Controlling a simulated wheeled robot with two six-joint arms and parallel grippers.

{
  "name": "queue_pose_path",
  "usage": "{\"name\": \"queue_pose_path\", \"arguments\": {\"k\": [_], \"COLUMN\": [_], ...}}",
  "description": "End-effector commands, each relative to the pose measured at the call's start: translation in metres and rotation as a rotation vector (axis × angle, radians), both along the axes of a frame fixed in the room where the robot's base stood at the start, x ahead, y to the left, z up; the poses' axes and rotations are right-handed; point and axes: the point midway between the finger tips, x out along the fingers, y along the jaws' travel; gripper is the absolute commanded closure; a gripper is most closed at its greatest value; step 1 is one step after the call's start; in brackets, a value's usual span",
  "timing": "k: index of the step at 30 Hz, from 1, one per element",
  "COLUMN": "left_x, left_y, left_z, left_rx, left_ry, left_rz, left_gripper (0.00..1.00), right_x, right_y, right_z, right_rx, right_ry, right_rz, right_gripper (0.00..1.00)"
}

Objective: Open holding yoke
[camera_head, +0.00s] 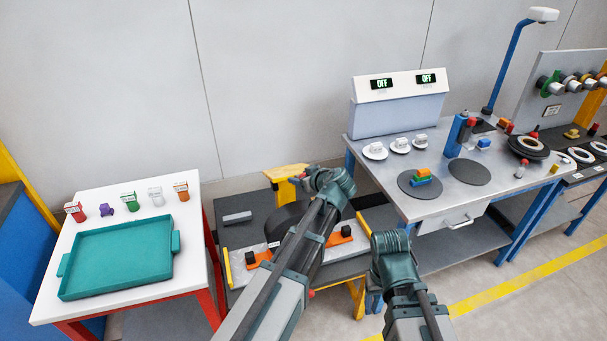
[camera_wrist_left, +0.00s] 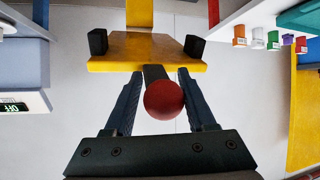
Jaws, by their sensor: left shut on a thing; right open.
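The yellow holding yoke (camera_head: 283,173) stands at the back of the low strapping station. In the left wrist view the yoke (camera_wrist_left: 145,50) is a yellow plate with a black block near each end. A dark lever with a red ball knob (camera_wrist_left: 164,100) runs from it between my left fingers. My left gripper (camera_head: 305,180) is at the yoke and shut on this lever. A dark coil (camera_head: 285,222) lies below, partly hidden by my left arm. My right gripper (camera_head: 390,240) is empty and open to the right, apart from the station.
Orange clamps with black knobs (camera_head: 258,259) (camera_head: 342,235) sit at the station's front. A grey block (camera_head: 237,217) lies left of the coil. A white table with a teal tray (camera_head: 118,260) stands left; a grey workbench (camera_head: 455,200) with discs stands right.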

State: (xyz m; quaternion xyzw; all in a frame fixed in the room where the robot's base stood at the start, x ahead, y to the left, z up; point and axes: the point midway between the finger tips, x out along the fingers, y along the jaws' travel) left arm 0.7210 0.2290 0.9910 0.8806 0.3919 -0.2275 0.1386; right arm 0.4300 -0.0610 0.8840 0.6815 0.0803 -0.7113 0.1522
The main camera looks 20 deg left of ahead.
Motion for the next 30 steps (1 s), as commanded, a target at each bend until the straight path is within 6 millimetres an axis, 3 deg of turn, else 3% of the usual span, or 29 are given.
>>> {"name": "queue_pose_path", "arguments": {"k": [1,9,20,30], "left_x": [0.003,0.026,0.068,0.124], "left_y": [0.01,0.025,0.052,0.089], "left_z": [0.019,0.052,0.091,0.121], "left_rx": [-0.006,-0.086,-0.208,-0.347], "left_ry": [0.024,0.147,0.328,0.533], "left_rz": [0.019,0.02,0.019,0.02], "left_gripper": [1.0,1.0,1.0,1.0], "right_x": [0.0,0.0,0.0,0.0], "right_y": [0.0,0.0,0.0,0.0], "right_z": [0.023,0.081,0.152,0.208], "right_rx": [0.0,0.0,0.0,0.002], "right_ry": [0.0,0.0,0.0,0.0], "right_rz": [0.0,0.0,0.002,-0.007], "right_gripper": [0.31,0.31,0.31,0.31]}}
